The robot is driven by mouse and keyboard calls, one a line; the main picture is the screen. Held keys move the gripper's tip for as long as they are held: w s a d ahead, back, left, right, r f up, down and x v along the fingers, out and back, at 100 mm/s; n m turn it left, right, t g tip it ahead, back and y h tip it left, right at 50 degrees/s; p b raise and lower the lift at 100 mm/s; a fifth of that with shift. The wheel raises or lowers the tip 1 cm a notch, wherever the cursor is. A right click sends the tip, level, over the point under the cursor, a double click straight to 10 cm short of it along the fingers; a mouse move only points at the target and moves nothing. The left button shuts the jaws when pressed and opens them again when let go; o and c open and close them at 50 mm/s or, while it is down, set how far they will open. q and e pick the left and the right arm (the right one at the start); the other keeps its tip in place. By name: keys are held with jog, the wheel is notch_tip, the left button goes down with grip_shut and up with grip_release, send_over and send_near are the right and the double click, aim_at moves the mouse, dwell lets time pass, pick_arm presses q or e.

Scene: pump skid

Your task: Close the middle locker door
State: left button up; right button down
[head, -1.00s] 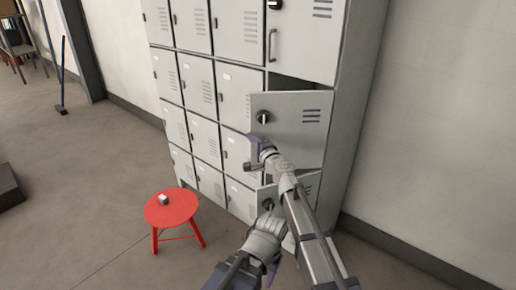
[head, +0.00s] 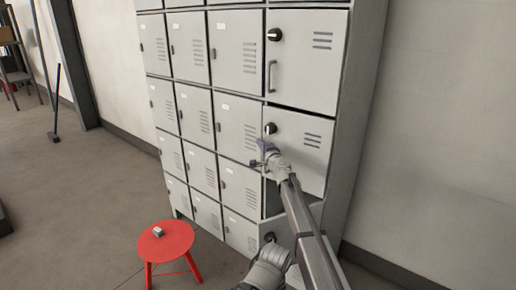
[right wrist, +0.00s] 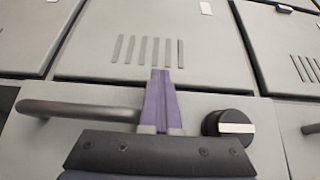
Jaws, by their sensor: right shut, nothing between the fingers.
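The middle locker door (head: 300,150) is the light grey one in the right column, with a black knob (head: 269,128) and vent slots. My right gripper (head: 264,150) is shut and empty at the door's left edge, below the knob. In the right wrist view its purple fingers (right wrist: 160,80) lie between a bar handle (right wrist: 80,108) and the black knob (right wrist: 228,124). Contact is unclear. My left gripper is not in view.
The door above (head: 308,60) looks closed. A red stool (head: 165,242) with a small pale object (head: 158,231) stands on the floor at left. Open floor lies further left.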

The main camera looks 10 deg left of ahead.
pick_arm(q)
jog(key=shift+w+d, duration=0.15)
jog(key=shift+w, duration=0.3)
pick_arm(e)
jog(key=shift+w+d, duration=0.35)
jog(key=shift+w, duration=0.4)
